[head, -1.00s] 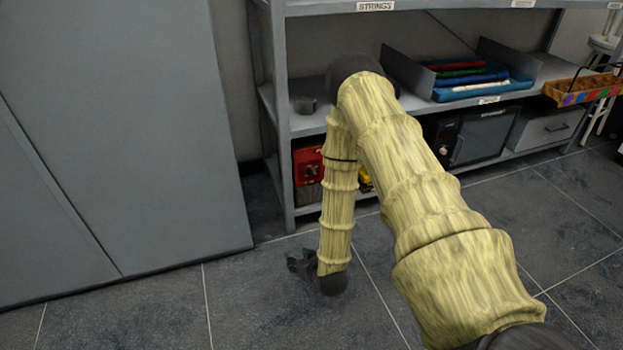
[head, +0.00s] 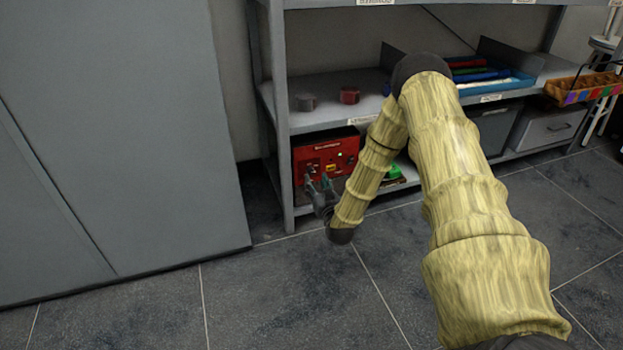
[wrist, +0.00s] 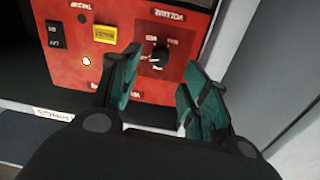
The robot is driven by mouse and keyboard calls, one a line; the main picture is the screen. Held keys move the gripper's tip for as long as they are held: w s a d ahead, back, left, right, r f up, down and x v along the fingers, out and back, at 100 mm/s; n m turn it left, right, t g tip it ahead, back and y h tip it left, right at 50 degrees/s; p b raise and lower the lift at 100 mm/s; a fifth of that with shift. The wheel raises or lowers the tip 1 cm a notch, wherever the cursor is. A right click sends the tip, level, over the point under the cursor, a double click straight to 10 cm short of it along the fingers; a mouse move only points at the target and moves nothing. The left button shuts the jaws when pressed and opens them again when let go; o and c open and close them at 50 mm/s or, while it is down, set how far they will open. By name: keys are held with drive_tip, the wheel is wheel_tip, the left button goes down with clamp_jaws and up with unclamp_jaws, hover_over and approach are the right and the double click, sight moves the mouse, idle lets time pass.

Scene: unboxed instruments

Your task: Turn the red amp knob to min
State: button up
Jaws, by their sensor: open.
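The red amp (head: 322,150) stands on the lower shelf at the left end, its front facing out; it also fills the upper part of the wrist view (wrist: 75,75). Its black knob (wrist: 157,55) with a pale pointer mark sits below a label reading VOLUME, with smaller marks around it. My gripper (head: 318,180) is in front of the amp's lower front. In the wrist view my gripper (wrist: 163,62) is open, with the knob showing between its teal-padded fingertips. I see no clear contact, and the remaining depth to the knob is hard to tell.
The amp panel also has a black switch (wrist: 54,34), a yellow plate (wrist: 104,33) and a small lit lamp (wrist: 86,62). A shelf post (head: 286,190) stands close left of the amp. A green item (head: 394,171) lies right of my forearm. Floor in front is clear.

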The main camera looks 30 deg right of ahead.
sight(311, 173)
drive_tip(key=shift+b+x, duration=0.95)
drive_tip(key=shift+x, duration=1.85)
drive_tip(key=shift+a+f, duration=0.1)
clamp_jaws()
